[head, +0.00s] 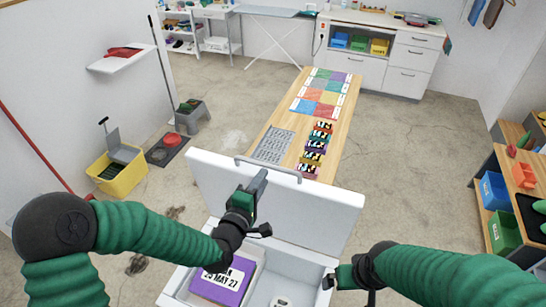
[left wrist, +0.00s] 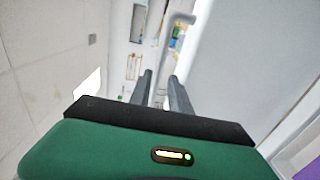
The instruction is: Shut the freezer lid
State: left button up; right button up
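The white freezer is at the bottom of the head view, with its lid (head: 315,208) raised and standing up on the far side.
Inside the freezer are a purple box (head: 222,286) with a date label and a small white item (head: 281,301). A wooden table (head: 335,143) with cards and mats stands behind the lid. A shelf unit (head: 520,180) with bins is at right.

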pick_arm(q)
jog(key=p+x, duration=0.2)
jog(key=x, duration=0.7)
jog(key=shift+d, duration=0.1)
jog(key=shift+w+f, duration=0.1)
jog(key=shift+w, duration=0.15)
jog(key=shift+s, duration=0.1)
jog(key=c, duration=0.5)
jog(key=shift+s+f, duration=0.1)
jog(key=shift+f, duration=0.05)
dwell(0.4)
